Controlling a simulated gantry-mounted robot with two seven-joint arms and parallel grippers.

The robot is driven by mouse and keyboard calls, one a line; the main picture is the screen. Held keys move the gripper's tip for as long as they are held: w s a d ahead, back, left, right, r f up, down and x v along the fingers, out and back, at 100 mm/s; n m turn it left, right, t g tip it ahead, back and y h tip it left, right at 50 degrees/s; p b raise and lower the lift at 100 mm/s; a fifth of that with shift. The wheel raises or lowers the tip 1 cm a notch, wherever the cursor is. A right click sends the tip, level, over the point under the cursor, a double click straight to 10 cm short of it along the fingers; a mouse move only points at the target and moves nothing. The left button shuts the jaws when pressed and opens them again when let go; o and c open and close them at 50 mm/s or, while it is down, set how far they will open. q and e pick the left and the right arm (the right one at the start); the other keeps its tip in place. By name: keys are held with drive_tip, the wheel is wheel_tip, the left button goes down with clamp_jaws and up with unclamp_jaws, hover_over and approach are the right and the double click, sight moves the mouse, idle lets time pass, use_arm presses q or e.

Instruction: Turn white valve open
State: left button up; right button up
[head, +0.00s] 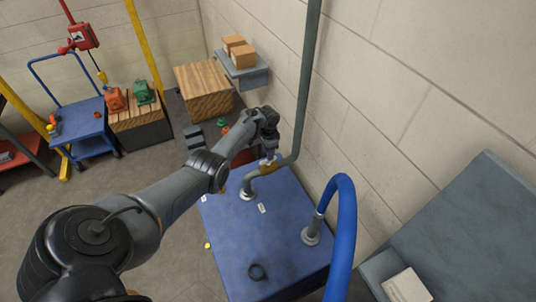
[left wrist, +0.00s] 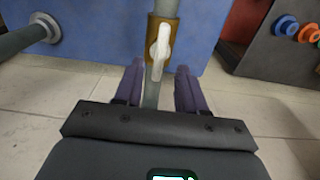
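The white valve (left wrist: 160,50) is a small white handle on a brass-coloured body (left wrist: 168,27) set in a grey pipe. In the left wrist view the handle lies roughly along the pipe. It also shows in the head view as a small white piece (head: 267,162) just below my left gripper (head: 268,146). In the left wrist view my left gripper (left wrist: 159,82) is open, with one finger on each side of the pipe's line. The handle's lower end is near the gap between the fingertips. I see no grip on it. My right gripper is in neither view.
The pipe (head: 307,75) runs up the wall and bends down to a blue tank (head: 225,230). A blue hose (head: 345,215) arches at the tank's right. A panel with coloured knobs (left wrist: 286,25) stands right in the left wrist view. A blue cart (head: 80,122) stands far left.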

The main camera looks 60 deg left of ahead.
use_arm(q)
wheel_tip(320, 180, up, 7)
drive_tip(key=p, duration=0.1)
drive_tip(key=shift+f, duration=0.15)
idle(0.4)
